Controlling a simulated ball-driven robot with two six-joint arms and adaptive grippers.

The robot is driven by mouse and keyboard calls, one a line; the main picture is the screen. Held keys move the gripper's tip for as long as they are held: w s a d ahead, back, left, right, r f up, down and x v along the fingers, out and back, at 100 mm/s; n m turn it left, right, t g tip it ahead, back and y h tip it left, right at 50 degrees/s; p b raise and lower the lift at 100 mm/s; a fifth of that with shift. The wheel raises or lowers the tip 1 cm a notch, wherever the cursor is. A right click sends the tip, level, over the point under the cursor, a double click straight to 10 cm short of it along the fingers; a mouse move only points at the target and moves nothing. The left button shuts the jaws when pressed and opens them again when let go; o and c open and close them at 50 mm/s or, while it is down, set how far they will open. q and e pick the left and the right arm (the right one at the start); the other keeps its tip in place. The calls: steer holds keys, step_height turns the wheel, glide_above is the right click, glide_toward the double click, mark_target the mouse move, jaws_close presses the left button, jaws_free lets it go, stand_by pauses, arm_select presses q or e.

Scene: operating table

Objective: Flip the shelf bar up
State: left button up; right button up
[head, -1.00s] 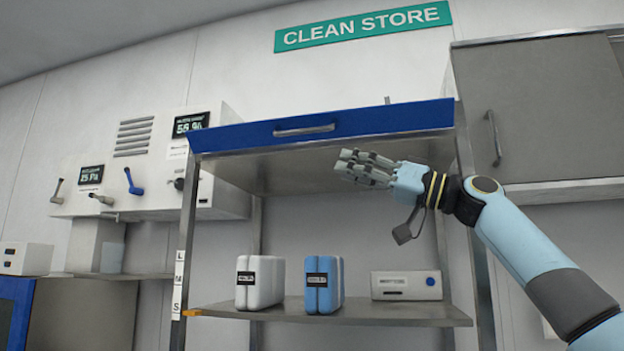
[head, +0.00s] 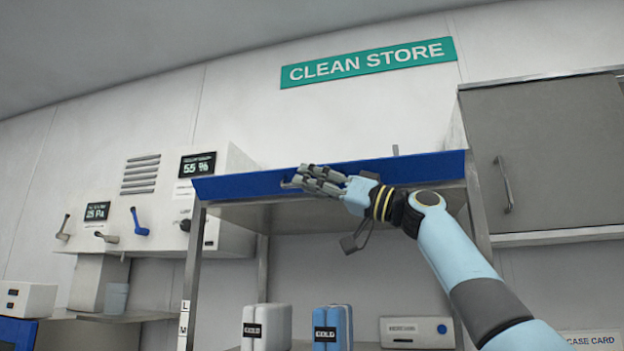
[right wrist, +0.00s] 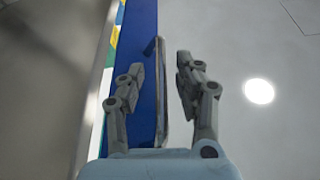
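The shelf bar (head: 410,169) is a long blue panel along the front edge of the upper shelf, under the CLEAN STORE sign. Its metal handle (right wrist: 160,95) shows in the right wrist view. My right gripper (head: 303,180) is at the bar's front in the head view and hides most of the handle there. In the right wrist view, the fingers of the right gripper (right wrist: 160,75) are apart, with the handle between them and closer to the right finger. I cannot tell whether they touch it. My left gripper is not in view.
A white box (head: 266,326) and a blue box (head: 332,327) stand on the lower shelf beside a grey device (head: 416,331). A grey cabinet (head: 550,150) hangs at the right. A wall panel with levers (head: 140,222) is at the left.

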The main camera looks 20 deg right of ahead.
jaws_close()
stand_by(0.5)
steer(key=shift+r+m+p, duration=0.2)
steer(key=shift+m+p, duration=0.1)
steer(key=shift+m, duration=0.1)
steer(key=shift+r+m+t+h+p, duration=0.55)
steer(key=shift+m+p, duration=0.3)
steer(key=shift+m, duration=0.25)
steer(key=m+h+p, duration=0.1)
steer(key=m+p, duration=0.1)
steer(key=w+r+m+t+h+p, duration=0.1)
steer(key=m+p, duration=0.2)
steer(key=d+r+m+h+p, duration=0.1)
steer(key=m+p, duration=0.1)
steer(key=shift+w+r+t+p, duration=0.1)
steer(key=shift+w+t+p, duration=0.05)
steer(key=shift+t+p, duration=0.15)
steer(key=shift+w+d+m+h+p, duration=0.15)
steer(key=shift+m+h+p, duration=0.2)
steer(key=shift+m+p, duration=0.3)
steer(key=shift+w+m+h+p, duration=0.15)
steer(key=shift+m+h+p, duration=0.15)
steer(key=shift+m+p, duration=0.35)
